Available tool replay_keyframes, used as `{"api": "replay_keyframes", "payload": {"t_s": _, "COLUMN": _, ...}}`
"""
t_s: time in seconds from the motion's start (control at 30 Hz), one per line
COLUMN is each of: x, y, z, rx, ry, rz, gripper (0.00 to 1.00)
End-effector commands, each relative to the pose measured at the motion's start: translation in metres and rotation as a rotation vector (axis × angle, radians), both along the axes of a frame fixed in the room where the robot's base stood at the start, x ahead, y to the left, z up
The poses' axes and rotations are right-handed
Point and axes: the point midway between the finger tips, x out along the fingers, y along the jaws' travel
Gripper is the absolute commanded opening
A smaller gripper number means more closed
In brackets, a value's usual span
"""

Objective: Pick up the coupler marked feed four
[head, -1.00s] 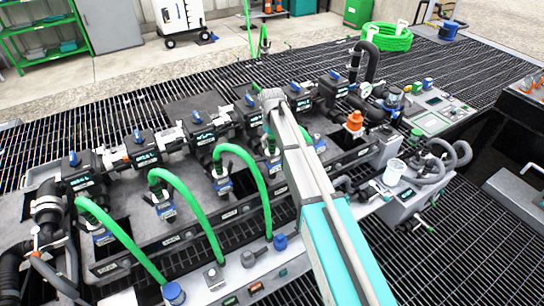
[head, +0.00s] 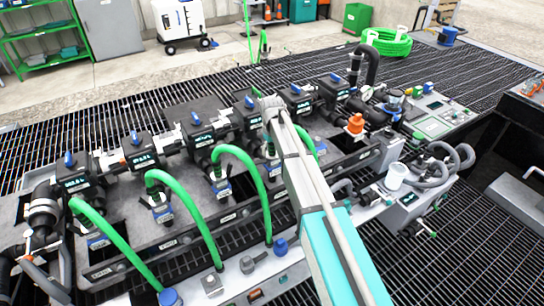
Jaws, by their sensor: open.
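Several couplers with blue bands hang below a row of black valve blocks, in the head view. From the left they include one at the front left (head: 98,241), a second (head: 162,212), a third (head: 222,188) and a fourth (head: 274,170) close to my arm. Their markings are too small to read, so I cannot tell which is feed four. Green hoses arch from several of them toward the front. My arm reaches up from the bottom right to the back of the row. My gripper's fingers do not show, hidden behind my arm or the manifold.
An orange fitting (head: 355,124) and a white cup (head: 396,176) stand right of my arm. Grey hoses (head: 447,160) curl at the right end. A front ledge (head: 213,284) carries small blue and grey parts. Black floor grating (head: 430,270) lies open at the right front.

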Motion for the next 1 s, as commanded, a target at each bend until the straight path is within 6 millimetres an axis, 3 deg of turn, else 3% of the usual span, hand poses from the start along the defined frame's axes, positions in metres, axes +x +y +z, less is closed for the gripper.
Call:
{"api": "replay_keyframes", "payload": {"t_s": 0.1, "x": 0.0000, "y": 0.0002, "z": 0.0000, "rx": 0.000, "ry": 0.000, "rz": 0.000, "gripper": 0.78}}
{"api": "replay_keyframes", "payload": {"t_s": 0.53, "x": -0.0001, "y": 0.0003, "z": 0.0000, "rx": 0.000, "ry": 0.000, "rz": 0.000, "gripper": 0.00}}
{"api": "replay_keyframes", "payload": {"t_s": 1.0, "x": -0.0001, "y": 0.0005, "z": 0.0018, "rx": 0.000, "ry": 0.000, "rz": 0.001, "gripper": 0.00}}
